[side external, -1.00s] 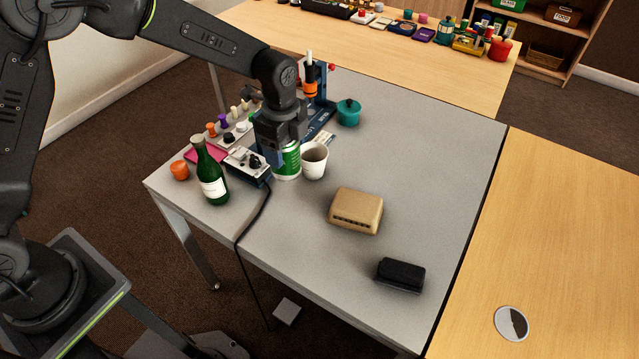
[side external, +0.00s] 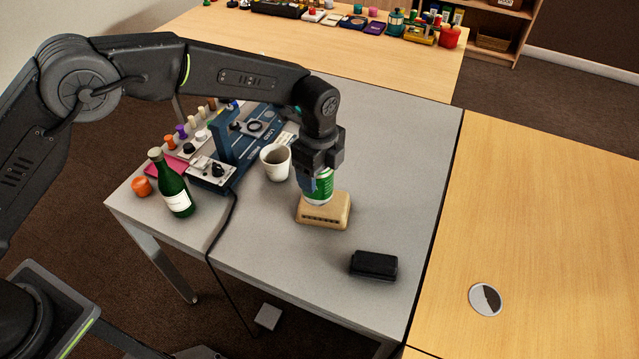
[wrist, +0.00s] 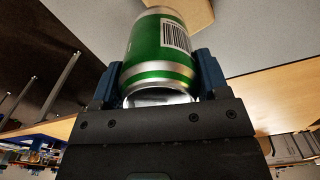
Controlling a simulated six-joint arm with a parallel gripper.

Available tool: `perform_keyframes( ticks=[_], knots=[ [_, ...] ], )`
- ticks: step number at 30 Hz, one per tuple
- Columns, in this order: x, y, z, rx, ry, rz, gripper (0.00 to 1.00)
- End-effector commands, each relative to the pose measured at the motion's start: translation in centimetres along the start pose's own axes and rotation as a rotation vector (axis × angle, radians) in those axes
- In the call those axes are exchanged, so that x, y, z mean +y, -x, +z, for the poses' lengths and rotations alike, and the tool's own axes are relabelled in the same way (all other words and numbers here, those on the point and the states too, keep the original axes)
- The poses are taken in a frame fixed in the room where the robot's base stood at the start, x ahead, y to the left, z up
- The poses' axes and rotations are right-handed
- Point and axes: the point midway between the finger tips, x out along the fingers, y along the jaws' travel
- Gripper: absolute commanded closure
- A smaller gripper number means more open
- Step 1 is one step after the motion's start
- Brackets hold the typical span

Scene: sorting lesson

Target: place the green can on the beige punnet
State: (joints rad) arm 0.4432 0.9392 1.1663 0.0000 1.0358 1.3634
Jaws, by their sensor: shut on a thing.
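The green can (side external: 319,188) is held upright in my gripper (side external: 318,178), over the beige punnet (side external: 324,217). In the side view the can's lower end overlaps the punnet's top; I cannot tell whether it touches. The punnet is a tan block-like box with a row of dark slots, on the grey table. In the wrist view the can (wrist: 160,52) sits between the two blue fingers of my gripper (wrist: 158,78), its barcode showing. Part of the punnet (wrist: 192,12) shows beyond the can.
A white cup (side external: 276,163) stands just left of the punnet. A black case (side external: 373,265) lies to its front right.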

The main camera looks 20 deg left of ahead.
Motion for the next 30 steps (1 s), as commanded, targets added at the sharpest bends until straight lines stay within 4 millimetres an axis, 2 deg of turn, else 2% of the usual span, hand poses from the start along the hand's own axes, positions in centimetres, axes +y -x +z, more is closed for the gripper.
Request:
perform_keyframes(
  ticks=[5,11,23,24,30],
  knots=[
    [0.0,-1.2,-0.2,-0.001,0.001,0.002,0.53],
    [0.0,-4.0,-0.2,0.0,0.001,0.002,0.53],
    [0.0,-4.5,-0.2,0.0,0.001,0.001,0.53],
    [0.0,-4.4,-0.2,0.0,0.001,0.0,0.28],
    [0.0,-4.4,-0.2,0.0,0.001,0.0,0.09]
  ],
)
